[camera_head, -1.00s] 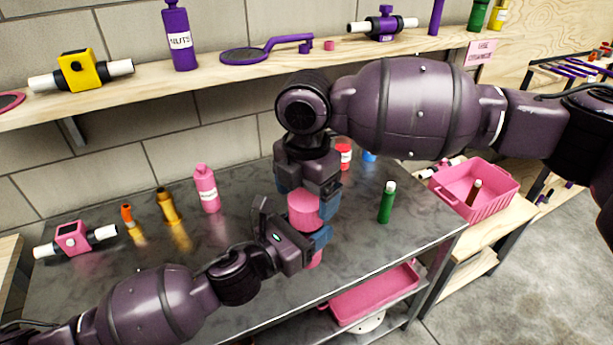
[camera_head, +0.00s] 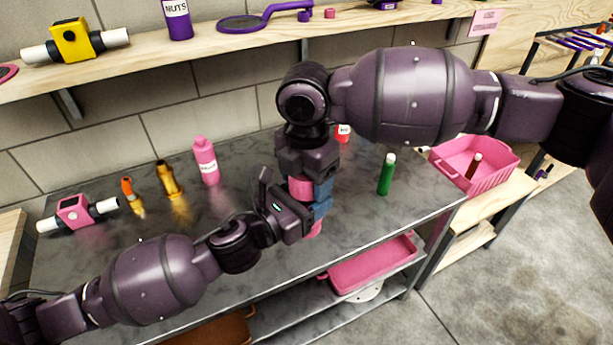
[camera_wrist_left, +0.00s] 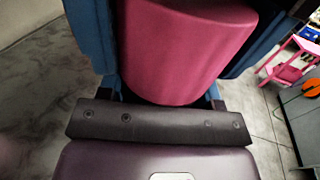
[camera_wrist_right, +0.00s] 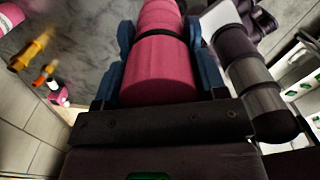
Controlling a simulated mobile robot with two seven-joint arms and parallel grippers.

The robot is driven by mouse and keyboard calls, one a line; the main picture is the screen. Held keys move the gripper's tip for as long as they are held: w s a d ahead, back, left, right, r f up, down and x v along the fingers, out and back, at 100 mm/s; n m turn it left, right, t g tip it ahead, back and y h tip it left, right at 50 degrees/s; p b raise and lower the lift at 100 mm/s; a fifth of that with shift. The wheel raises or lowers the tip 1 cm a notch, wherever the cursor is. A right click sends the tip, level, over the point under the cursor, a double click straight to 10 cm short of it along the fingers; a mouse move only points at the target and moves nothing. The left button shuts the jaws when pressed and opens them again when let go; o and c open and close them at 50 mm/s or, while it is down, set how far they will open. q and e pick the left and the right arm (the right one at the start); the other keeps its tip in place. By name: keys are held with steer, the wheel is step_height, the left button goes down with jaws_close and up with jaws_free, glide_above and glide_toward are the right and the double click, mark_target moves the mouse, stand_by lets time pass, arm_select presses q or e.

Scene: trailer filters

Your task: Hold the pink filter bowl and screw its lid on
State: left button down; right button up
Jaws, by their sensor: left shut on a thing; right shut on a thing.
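The pink filter bowl (camera_head: 315,230) is upright above the grey table, mostly hidden by my left gripper (camera_head: 318,207). That gripper is shut on it; the left wrist view shows the pink cylinder (camera_wrist_left: 185,50) between blue fingers. My right gripper (camera_head: 308,172) points down from above, shut on the pink lid (camera_head: 300,187). In the right wrist view the lid (camera_wrist_right: 160,70) sits between blue fingers, in line with the bowl (camera_wrist_right: 158,15). A dark ring (camera_wrist_right: 162,34) shows between the two pink parts. I cannot tell whether the threads are engaged.
A pink bin (camera_head: 490,180) is at right. A wooden shelf (camera_head: 215,60) runs behind.

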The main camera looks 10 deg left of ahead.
steer(key=shift+m, duration=1.7)
steer(key=shift+c, duration=0.2)
steer(key=o, duration=1)
steer(key=shift+r, duration=0.1)
steer(key=shift+r, duration=2.15)
steer(key=shift+c, duration=0.3)
